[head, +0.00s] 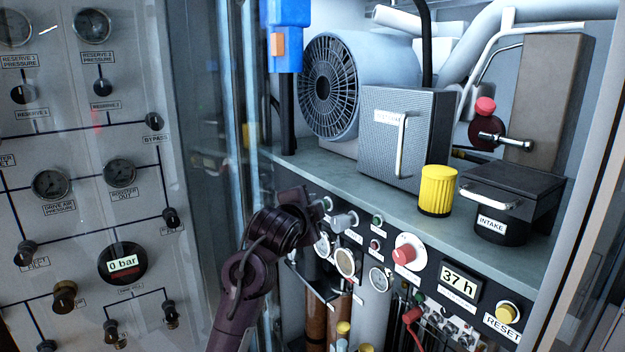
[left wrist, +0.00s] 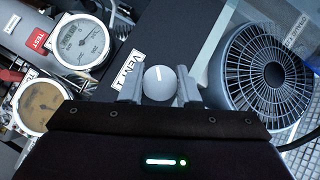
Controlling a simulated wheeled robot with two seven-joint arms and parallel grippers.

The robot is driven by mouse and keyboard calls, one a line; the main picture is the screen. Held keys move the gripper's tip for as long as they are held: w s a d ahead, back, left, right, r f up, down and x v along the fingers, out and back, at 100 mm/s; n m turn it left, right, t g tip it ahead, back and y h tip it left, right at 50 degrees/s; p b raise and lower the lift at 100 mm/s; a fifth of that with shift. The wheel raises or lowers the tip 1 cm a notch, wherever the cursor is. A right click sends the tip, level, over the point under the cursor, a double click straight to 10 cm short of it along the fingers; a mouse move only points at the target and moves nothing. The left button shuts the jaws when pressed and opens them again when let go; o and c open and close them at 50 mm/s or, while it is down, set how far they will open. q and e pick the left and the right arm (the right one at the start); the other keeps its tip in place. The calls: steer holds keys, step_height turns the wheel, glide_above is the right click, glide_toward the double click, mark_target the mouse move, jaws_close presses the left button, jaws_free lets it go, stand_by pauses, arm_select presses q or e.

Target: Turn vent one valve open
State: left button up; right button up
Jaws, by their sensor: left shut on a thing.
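The vent one valve is a round, pale grey knob (left wrist: 160,84) with a white pointer line, in the left wrist view. A white label reading VENT (left wrist: 134,68) sits beside it, its last character partly covered by a finger. My left gripper (left wrist: 159,90) has one finger on each side of the knob and is shut on it. The pointer line runs nearly straight up in that view. In the head view my left gripper (head: 318,206) is at the black control strip below the shelf, and it hides this knob. My right gripper is in neither view.
A grey lever or knob (head: 345,219) sits just right of my gripper. Gauges (head: 345,262) lie below. On the shelf above stand a fan (head: 328,85), a grey box (head: 400,150), a yellow knob (head: 438,190) and an intake box (head: 510,205). A gauge panel (head: 80,200) fills the left.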

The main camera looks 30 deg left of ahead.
arm_select(q)
steer(key=p, duration=0.2)
steer(key=n+g+h+p, duration=0.1)
steer(key=p, duration=0.1)
steer(key=shift+r+n, duration=0.2)
steer(key=shift+n, duration=0.1)
steer(key=shift+f+n+g+h+p, duration=0.2)
steer(key=shift+n+g+h+p, duration=0.2)
steer(key=shift+g+h+p, duration=0.15)
steer(key=shift+f+n+g+h, duration=0.15)
steer(key=shift+n+g+h, duration=0.1)
steer(key=shift+n+h, duration=0.25)
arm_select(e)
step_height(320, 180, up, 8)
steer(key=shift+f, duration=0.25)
arm_select(q)
steer(key=shift+f+p, duration=0.1)
steer(key=shift+p, duration=0.2)
steer(key=o, duration=0.9)
steer(key=shift+o, duration=0.3)
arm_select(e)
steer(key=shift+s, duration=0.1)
arm_select(q)
steer(key=shift+r, duration=0.25)
